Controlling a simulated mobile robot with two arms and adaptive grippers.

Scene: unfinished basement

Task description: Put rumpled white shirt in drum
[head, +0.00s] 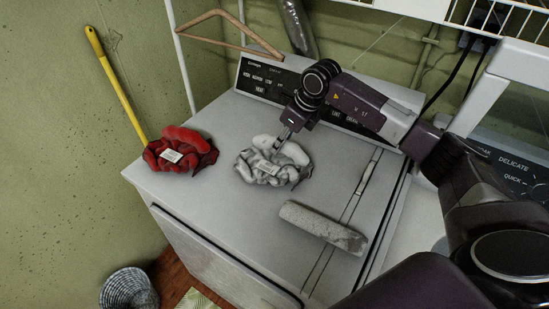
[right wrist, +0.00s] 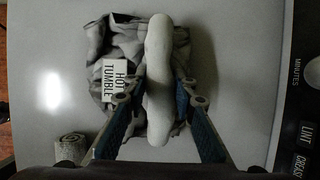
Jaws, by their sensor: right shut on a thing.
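The rumpled white shirt (head: 262,172) lies bunched on top of the white dryer (head: 225,215), with a small label on it. In the right wrist view the shirt (right wrist: 158,120) has a thick rolled fold standing up between the fingers, and its tag reads "HOT TUMBLE". My right gripper (head: 282,137) reaches down from the right to the shirt's upper edge. In the right wrist view its fingers (right wrist: 157,85) are shut on that fold. My left gripper is out of view. No drum opening shows.
A rumpled red garment (head: 200,147) lies at the dryer's left edge. A grey speckled roll (head: 323,228) lies at its front right. A control panel (head: 265,78) rises behind. A yellow handle (head: 115,83) leans at left, and a woven basket (head: 128,290) stands on the floor.

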